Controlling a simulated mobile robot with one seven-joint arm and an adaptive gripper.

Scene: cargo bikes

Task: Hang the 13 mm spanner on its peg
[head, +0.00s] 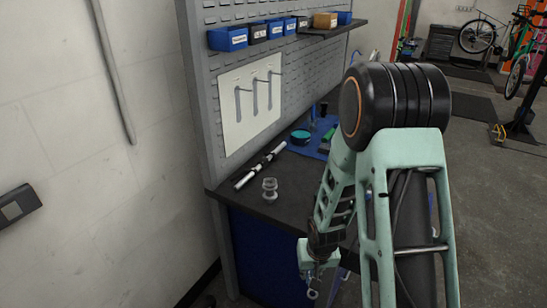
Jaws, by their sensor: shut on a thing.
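A white board (232,132) on the grey perforated panel carries several pegs in a row, with grey spanner-like shapes below them. I cannot tell whether these shapes are painted outlines or real tools, and no sizes are readable. My gripper (315,273) is low in front of the workbench's front edge, below and to the right of the board. It is shut on a small metal spanner (312,294), whose ring end hangs below the fingers. Most of the spanner is hidden by the gripper or too small to make out.
The dark workbench (258,207) holds a silver metal part (270,188), a black-and-silver bar (260,166) and a teal round tin (300,137) near a blue mat. Open air lies between my gripper and the board.

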